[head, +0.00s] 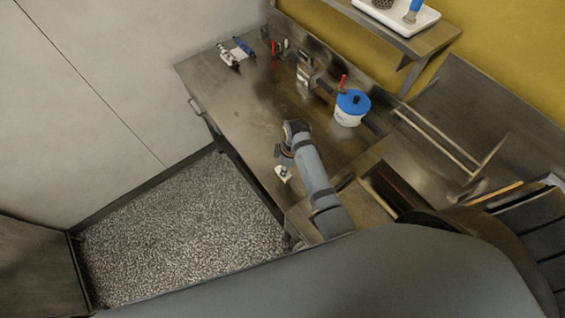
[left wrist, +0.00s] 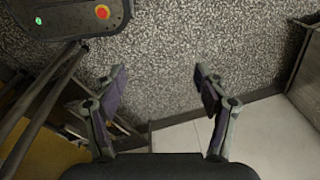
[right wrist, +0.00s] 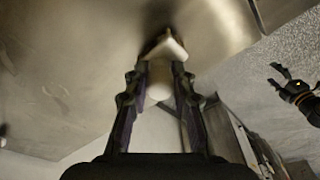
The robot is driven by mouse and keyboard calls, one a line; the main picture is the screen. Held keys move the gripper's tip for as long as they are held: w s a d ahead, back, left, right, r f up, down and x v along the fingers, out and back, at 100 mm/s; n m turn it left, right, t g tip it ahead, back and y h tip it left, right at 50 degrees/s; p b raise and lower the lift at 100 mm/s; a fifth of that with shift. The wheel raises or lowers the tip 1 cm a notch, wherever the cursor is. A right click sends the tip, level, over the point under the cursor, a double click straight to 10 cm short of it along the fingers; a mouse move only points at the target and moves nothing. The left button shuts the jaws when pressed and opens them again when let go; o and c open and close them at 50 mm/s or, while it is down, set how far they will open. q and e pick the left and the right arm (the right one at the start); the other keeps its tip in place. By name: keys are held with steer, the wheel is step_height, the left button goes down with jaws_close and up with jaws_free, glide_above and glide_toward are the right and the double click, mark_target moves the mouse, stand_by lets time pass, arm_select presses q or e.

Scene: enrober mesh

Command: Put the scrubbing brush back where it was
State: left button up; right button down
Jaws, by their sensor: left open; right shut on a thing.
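My right gripper (right wrist: 160,72) is shut on a white thing (right wrist: 166,46) with a rounded stem and a wedge-shaped end, near a steel surface. I cannot tell whether it is the scrubbing brush. In the head view my right arm reaches over the steel table; its gripper (head: 282,152) is near the front edge, its fingers hard to make out. A small white piece with a dark green top (head: 283,174) shows just below it. My left gripper (left wrist: 160,75) is open and empty above the speckled floor; it also shows in the right wrist view (right wrist: 284,86).
A white pot with a blue lid (head: 350,108) stands on the steel table (head: 245,105). Small tools (head: 240,50) lie at its far left end. A wall shelf (head: 425,40) bears a white tray (head: 425,22) with a blue-handled item (head: 414,10). The table's left middle is clear.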

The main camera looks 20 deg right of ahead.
mark_target(290, 176)
steer(key=c, duration=1.4)
jaws_free()
steer(key=shift+s+r, duration=0.1)
steer(key=shift+s, duration=0.6)
steer(key=shift+o, duration=1.4)
steer(key=shift+s+d+r, duration=0.1)
steer(key=shift+s+d, duration=0.05)
steer(key=shift+w, duration=0.2)
step_height(290, 176, up, 3)
steer(key=shift+d+r, duration=0.1)
steer(key=shift+d, duration=0.05)
arm_select(q)
steer(key=s, duration=0.2)
steer(key=shift+s, duration=0.35)
arm_select(e)
step_height(290, 176, up, 9)
steer(key=d, duration=0.1)
steer(key=shift+s+f, duration=0.2)
steer(key=shift+s, duration=0.25)
arm_select(q)
steer(key=shift+w, duration=0.15)
arm_select(e)
steer(key=shift+d, duration=0.1)
